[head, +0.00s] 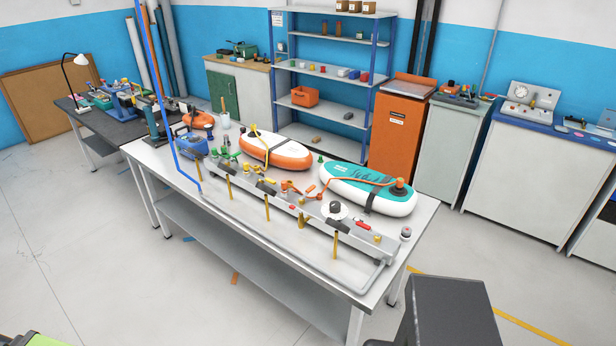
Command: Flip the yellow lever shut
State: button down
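Several yellow parts show on the long metal bench, and I cannot tell for certain which is the lever. Upright yellow bars (267,207) stand along the front of a grey manifold rail (285,212). Small yellow fittings (247,169) sit behind the rail, left of its middle. Whether any lever is open or shut is too small to tell. My gripper is not in view.
The bench (215,200) also holds a teal and white board (345,188), an orange hose and a blue pump (190,146). A blue upright pipe (160,95) rises at its left. A dark block (450,310) stands at the lower right.

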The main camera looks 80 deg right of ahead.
aim_at(268, 180)
jog(key=i, duration=1.9)
jog(key=z, duration=3.4)
jog(key=i, duration=1.65)
jog(key=k, duration=0.95)
jog(key=z, duration=0.05)
